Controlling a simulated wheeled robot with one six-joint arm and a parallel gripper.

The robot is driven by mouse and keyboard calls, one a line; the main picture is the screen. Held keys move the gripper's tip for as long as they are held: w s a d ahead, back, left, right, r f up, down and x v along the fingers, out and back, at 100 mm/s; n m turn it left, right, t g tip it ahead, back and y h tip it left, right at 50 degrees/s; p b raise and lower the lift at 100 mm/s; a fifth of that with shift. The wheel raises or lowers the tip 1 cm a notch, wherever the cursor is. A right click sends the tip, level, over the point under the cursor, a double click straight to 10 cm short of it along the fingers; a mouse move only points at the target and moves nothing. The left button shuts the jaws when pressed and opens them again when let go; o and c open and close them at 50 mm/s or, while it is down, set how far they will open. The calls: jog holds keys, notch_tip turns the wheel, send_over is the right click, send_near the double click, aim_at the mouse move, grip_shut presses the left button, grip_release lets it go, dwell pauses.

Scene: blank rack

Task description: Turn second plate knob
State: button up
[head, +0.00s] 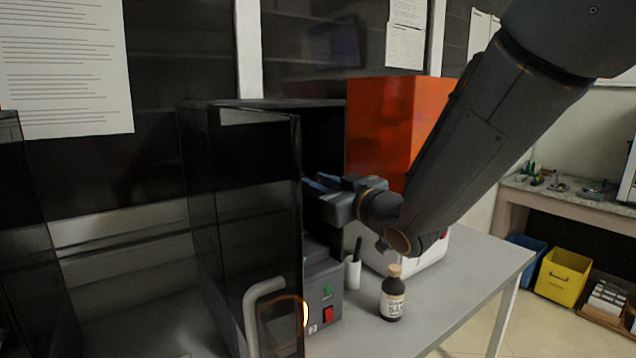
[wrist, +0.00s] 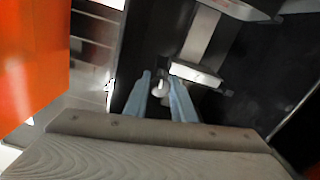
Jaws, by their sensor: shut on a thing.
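My gripper (head: 322,183) reaches into the open front of a dark machine (head: 237,104) in the head view, and its blue fingers show only partly there. In the wrist view my gripper (wrist: 162,88) has both blue fingers closed around a small whitish knob (wrist: 160,89). A silver metal bar with a pale block (wrist: 196,74) is just right of the knob. The knob is hidden in the head view behind my wrist and the machine's tinted door (head: 250,200). I cannot make out the plates or tell which plate the knob belongs to.
The tinted door stands open with a grey handle (head: 252,310) in front. A brown bottle (head: 393,297) and a white cup (head: 352,272) stand on the grey table (head: 440,290) right of the control panel (head: 324,300). An orange-lidded machine (head: 385,125) is behind my arm.

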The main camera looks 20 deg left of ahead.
jog(key=shift+m, duration=0.4)
jog(key=o, duration=1)
jog(key=b+v, duration=0.1)
jog(key=v, duration=0.6)
jog(key=shift+s+d, duration=0.25)
jog(key=shift+d, duration=0.05)
